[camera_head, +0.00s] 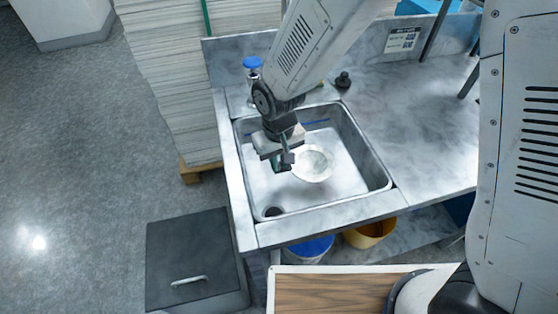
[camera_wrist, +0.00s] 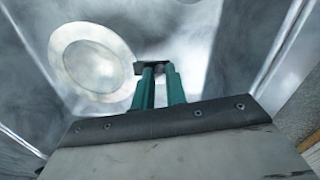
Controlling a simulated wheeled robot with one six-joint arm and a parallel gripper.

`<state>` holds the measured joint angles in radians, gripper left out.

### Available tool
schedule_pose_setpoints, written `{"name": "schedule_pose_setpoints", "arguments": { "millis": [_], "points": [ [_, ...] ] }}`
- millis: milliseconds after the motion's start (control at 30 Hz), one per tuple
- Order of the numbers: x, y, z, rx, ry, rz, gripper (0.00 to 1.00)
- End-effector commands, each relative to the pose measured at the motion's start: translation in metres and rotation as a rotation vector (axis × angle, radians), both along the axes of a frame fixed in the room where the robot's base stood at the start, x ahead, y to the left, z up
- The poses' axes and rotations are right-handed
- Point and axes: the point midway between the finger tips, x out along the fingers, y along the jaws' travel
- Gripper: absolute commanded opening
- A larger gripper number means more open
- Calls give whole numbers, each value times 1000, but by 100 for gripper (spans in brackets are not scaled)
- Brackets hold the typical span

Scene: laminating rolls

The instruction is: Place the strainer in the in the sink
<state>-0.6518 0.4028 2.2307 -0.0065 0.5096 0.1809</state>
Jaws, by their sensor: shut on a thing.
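The strainer (camera_head: 312,163) is a round, pale bowl with a wide light rim, seen over the sink basin. It also shows in the wrist view (camera_wrist: 93,62), left of the green fingers. My gripper (camera_head: 287,163) reaches down into the sink area and is shut at the strainer's left edge. In the wrist view my gripper's fingertips (camera_wrist: 154,70) are together at a small dark piece beside the rim. Whether the strainer touches the basin floor is unclear.
A blue-capped bottle (camera_head: 252,64) and a dark knob (camera_head: 343,80) stand behind the basin. The counter (camera_head: 425,120) right of the sink is clear. A dark lidded box (camera_head: 190,258) and stacked sheets (camera_head: 172,80) lie left. A yellow bucket (camera_head: 370,233) sits below.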

Motion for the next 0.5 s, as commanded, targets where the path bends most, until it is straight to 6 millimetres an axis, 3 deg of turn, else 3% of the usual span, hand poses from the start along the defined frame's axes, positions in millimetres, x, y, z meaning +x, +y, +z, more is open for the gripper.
{"name": "schedule_pose_setpoints", "arguments": {
  "millis": [367, 400, 467, 500],
  "points": [
    [0, 0, -7, 0, -1, 0, 0],
    [0, 0, -8, 0, -1, 0, 16],
    [0, 0, -7, 0, -1, 0, 33],
    [0, 0, -7, 0, -1, 0, 35]
  ]
}}
